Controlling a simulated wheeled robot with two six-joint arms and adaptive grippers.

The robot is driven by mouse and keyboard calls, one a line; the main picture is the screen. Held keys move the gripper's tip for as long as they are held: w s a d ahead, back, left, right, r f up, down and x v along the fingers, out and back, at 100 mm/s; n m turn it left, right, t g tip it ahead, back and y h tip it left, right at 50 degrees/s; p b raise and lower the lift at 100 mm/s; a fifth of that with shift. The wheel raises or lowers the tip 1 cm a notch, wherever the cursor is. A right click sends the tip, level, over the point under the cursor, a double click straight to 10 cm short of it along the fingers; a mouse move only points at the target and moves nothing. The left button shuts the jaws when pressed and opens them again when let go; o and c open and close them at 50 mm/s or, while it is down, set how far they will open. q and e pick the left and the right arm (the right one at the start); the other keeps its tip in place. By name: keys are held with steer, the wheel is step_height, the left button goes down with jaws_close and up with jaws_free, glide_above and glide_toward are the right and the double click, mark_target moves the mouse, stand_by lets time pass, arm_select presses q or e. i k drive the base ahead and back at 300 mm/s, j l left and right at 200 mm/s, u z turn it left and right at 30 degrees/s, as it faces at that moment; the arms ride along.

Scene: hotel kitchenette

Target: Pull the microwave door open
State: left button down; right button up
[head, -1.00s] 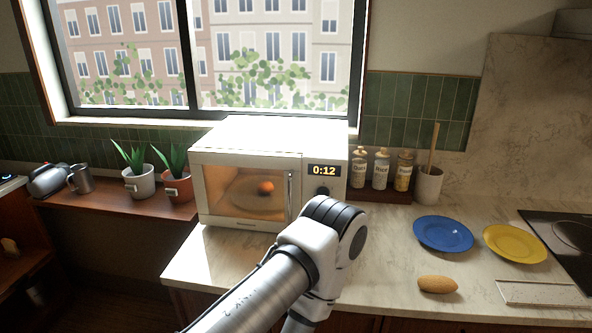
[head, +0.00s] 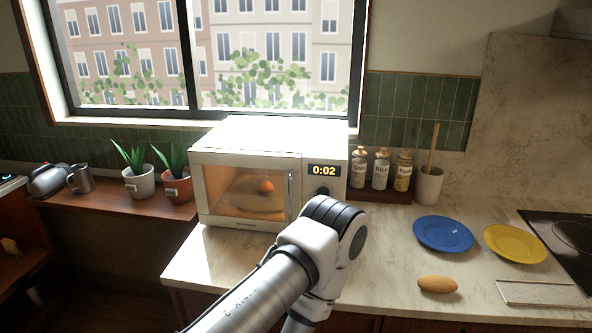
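The white microwave (head: 255,135) stands on the marble counter below the window, with its door (head: 230,200) shut. The door's upright handle (head: 291,190) is at the door's right edge. The display (head: 324,170) reads 0:02 above a dark knob (head: 323,191). Through the lit door window a round orange item (head: 266,187) shows on a plate. One of my arms rises from the bottom edge in front of the microwave's lower right corner, and its links bend back down. No gripper fingers show in this view.
Jars (head: 381,168) and a utensil crock (head: 428,185) stand right of the microwave. A blue plate (head: 443,233), a yellow plate (head: 514,243) and a brown oval item (head: 437,284) lie on the right counter. Potted plants (head: 138,182) stand at left. The counter front-left of the microwave is clear.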

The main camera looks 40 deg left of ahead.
mark_target(291, 164)
steer(key=u, duration=1.6)
